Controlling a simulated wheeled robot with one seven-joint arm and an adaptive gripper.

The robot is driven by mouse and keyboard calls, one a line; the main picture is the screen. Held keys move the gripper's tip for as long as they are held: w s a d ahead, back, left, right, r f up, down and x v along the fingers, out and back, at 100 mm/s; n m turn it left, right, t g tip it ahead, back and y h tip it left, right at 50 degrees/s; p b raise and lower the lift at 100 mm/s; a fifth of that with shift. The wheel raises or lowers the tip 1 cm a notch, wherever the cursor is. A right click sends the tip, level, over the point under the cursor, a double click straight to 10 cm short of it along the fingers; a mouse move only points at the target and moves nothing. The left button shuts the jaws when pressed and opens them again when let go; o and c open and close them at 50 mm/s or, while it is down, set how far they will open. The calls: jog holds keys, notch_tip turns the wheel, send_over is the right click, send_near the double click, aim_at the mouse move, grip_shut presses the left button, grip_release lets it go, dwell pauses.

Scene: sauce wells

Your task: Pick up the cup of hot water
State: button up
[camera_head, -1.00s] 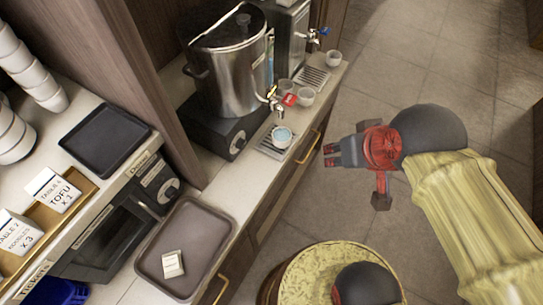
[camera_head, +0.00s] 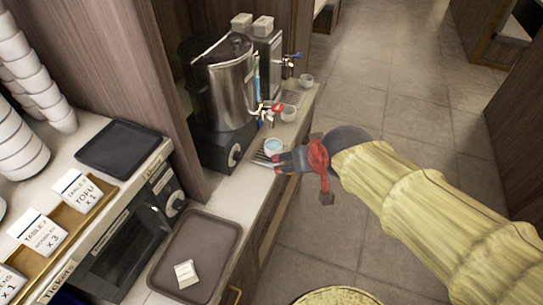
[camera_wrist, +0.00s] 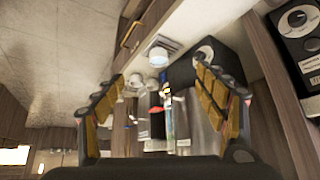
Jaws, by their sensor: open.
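The cup of hot water (camera_head: 273,147) is small and white with pale blue water in it. It stands upright on the drip tray (camera_head: 261,160) in front of the steel urn (camera_head: 229,84). My gripper (camera_head: 281,161) is open and empty, close to the cup on its near right side in the head view. In the wrist view the cup (camera_wrist: 158,58) shows between the two spread fingertips (camera_wrist: 160,72), farther off than they are. I cannot tell the exact gap.
A brown tray (camera_head: 203,233) with a small white block (camera_head: 186,273) lies nearer. Open floor lies to the right.

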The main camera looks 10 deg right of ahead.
jog(key=w+f+t+b, duration=0.2)
jog(key=w+f, duration=0.5)
jog(key=w, duration=0.2)
jog(key=t+b, duration=0.3)
send_near(272, 142)
jog(key=shift+w+f+h+b, duration=0.15)
jog(key=shift+w+f+b, duration=0.1)
jog(key=shift+w, duration=0.25)
jog(key=shift+w+f+h+b, duration=0.15)
jog(key=shift+w+f+b, duration=0.05)
jog(key=shift+w, duration=0.3)
jog(key=x, duration=0.1)
jog(key=b+x, duration=0.1)
jog(key=x, duration=0.2)
jog(key=shift+a+f+b, duration=0.25)
jog(key=shift+a+b, duration=0.05)
jog(key=shift+w, duration=0.3)
jog(key=shift+c, duration=0.5)
jog(key=c, duration=1.2)
jog(key=shift+c, duration=0.6)
